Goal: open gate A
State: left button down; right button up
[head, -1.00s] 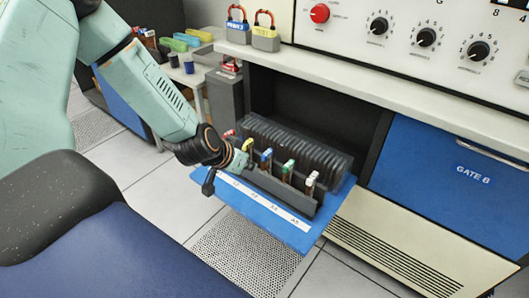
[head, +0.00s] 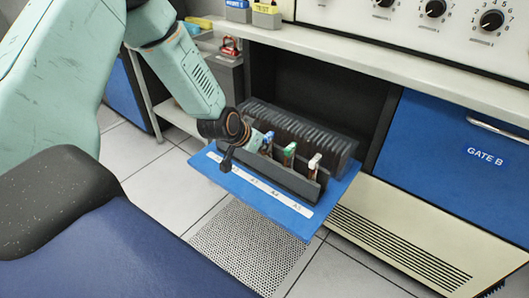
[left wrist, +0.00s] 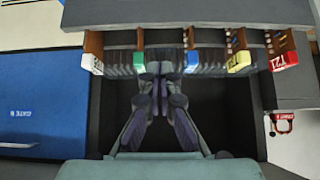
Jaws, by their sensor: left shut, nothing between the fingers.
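Gate A seems to be the blue panel (head: 222,176) lying folded out below a dark opening; a white label strip (head: 258,186) runs along it. A dark slotted card rack (head: 325,145) stands on it, holding cards with blue, green (head: 290,148) and white (head: 314,161) tabs. My left gripper (head: 264,142) is over the rack near the blue-tabbed card, and my wrist hides the rack's left end. In the left wrist view its fingers (left wrist: 161,68) are together and empty, between the green tab (left wrist: 139,60) and the blue tab (left wrist: 191,61). My right gripper is not in view.
Closed blue gate B (head: 455,145) is to the right, with a bar handle (head: 498,129). A pale counter (head: 350,62) overhangs the opening. A red padlock (head: 230,47) sits on a grey cabinet at left.

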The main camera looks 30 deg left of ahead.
pick_arm(q)
jog(key=shift+w+f, duration=0.45)
jog(key=shift+s+f, duration=0.1)
